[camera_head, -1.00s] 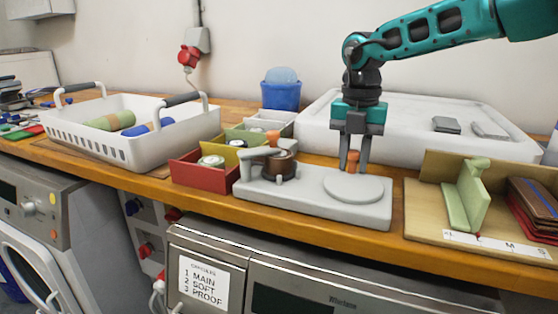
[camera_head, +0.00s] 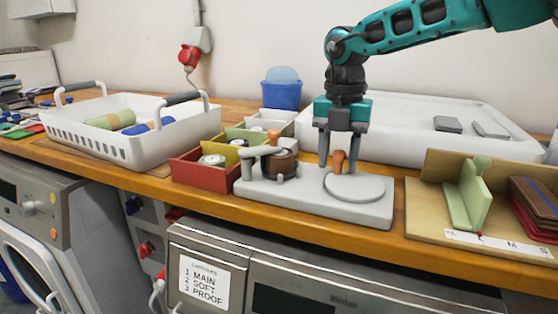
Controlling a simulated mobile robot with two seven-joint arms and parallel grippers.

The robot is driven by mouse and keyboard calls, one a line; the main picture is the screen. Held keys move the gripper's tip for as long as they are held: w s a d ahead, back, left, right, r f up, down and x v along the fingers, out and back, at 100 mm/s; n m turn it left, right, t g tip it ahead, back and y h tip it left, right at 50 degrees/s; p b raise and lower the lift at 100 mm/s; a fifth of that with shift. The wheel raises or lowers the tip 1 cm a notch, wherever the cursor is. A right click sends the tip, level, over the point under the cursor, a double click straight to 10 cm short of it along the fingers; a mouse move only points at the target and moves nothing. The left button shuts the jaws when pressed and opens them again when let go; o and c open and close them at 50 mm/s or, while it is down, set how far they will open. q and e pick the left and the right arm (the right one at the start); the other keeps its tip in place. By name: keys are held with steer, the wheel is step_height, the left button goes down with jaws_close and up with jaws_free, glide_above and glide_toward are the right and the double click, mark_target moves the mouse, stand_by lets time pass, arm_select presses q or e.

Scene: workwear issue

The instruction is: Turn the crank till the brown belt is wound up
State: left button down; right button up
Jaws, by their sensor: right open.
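The winder is a pale grey base (camera_head: 310,205) at the counter's front, with a round grey crank disc (camera_head: 358,189) on its right part. An orange crank knob (camera_head: 338,161) stands upright at the disc's back left. The brown belt (camera_head: 284,163) shows as a coil on the winder's left part, partly hidden by a grey arm and post (camera_head: 262,151). How much belt is wound cannot be told. My right gripper (camera_head: 339,164) points down and is open, with one finger on each side of the knob; contact cannot be told. My left gripper is not in view.
Red (camera_head: 200,175) and green bins with rolls stand left of the winder, and a white basket (camera_head: 95,142) further left. A large white tray (camera_head: 410,150) lies behind. A wooden sizing board (camera_head: 425,222) with a green block stands to the right.

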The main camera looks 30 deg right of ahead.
step_height(320, 180, up, 8)
steer(key=p, duration=0.6)
stand_by(0.5)
